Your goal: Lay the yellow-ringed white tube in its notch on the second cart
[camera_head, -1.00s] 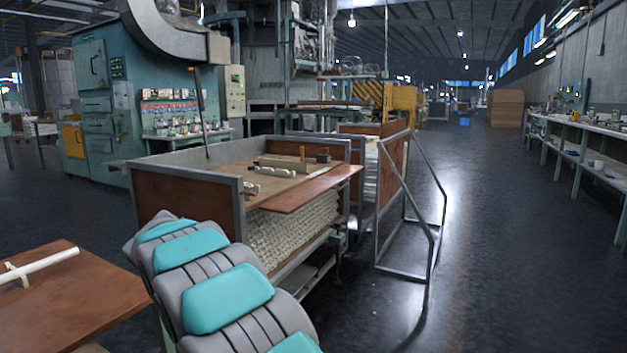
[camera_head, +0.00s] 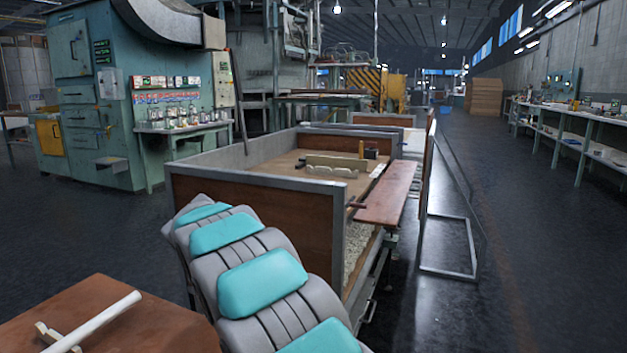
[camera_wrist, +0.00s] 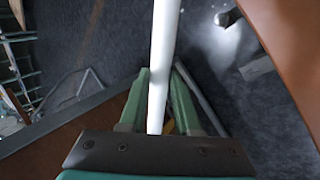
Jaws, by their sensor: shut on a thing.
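In the wrist view, my gripper (camera_wrist: 158,100) is shut on a white tube (camera_wrist: 163,50). The tube runs lengthwise from between the green fingers to the top edge of the picture. A small yellow patch shows beside it between the fingers; I cannot tell if it is the ring. In the head view, my gripper and the held tube are hidden beyond my grey and teal arm. A nearer cart (camera_head: 250,222) has brown panels and a grey frame. Pale scalloped pieces (camera_head: 330,171) lie on its top. Another cart (camera_head: 385,119) stands behind it, mostly hidden; no notch is clear there.
A brown table (camera_head: 150,325) at lower left bears another white tube (camera_head: 95,322) on a small wooden support (camera_head: 47,333). A brown side board (camera_head: 388,195) and a metal frame (camera_head: 447,268) jut right of the carts. The right aisle floor is clear.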

